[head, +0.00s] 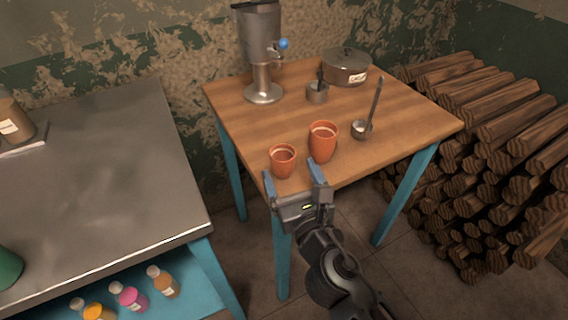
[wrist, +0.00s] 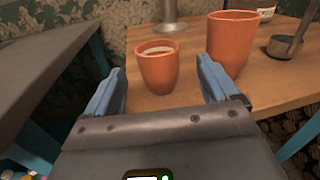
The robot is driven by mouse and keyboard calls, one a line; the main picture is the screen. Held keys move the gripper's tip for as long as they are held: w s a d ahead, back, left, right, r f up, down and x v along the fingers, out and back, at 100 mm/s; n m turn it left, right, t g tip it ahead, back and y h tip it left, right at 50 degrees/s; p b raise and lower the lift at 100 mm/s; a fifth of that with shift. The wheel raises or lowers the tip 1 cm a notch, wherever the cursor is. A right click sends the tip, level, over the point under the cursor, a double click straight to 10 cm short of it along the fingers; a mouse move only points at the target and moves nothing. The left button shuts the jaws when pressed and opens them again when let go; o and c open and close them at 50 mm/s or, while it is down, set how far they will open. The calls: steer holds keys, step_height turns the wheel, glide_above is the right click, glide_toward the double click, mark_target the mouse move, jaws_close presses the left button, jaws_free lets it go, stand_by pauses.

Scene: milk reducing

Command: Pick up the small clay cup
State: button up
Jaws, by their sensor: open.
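The small clay cup (head: 282,161) is orange-brown and stands upright near the front edge of the wooden table. In the wrist view the small cup (wrist: 158,70) stands ahead of my fingers, between their lines, with something pale inside its rim. A larger clay cup (head: 322,142) stands just right of and behind it; it also shows in the wrist view (wrist: 231,42), beyond my right finger. My gripper (head: 291,172) is open and empty at the table's front edge. Its two blue fingertips (wrist: 162,82) point at the small cup. I cannot tell whether a finger touches either cup.
On the wooden table (head: 240,112) stand a metal dispenser (head: 262,50), a small metal pot (head: 317,93), a lidded pot (head: 346,68) and a ladle (head: 363,128). A metal counter (head: 95,170) is at left. Stacked logs (head: 490,130) fill the right side.

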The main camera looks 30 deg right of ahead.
mark_target(280, 150)
steer(key=w, duration=0.4)
steer(key=w+d, duration=0.1)
steer(key=w, duration=0.1)
steer(key=shift+w+d+r+p, duration=0.1)
steer(key=shift+w+p, duration=0.25)
steer(key=c, duration=1.1)
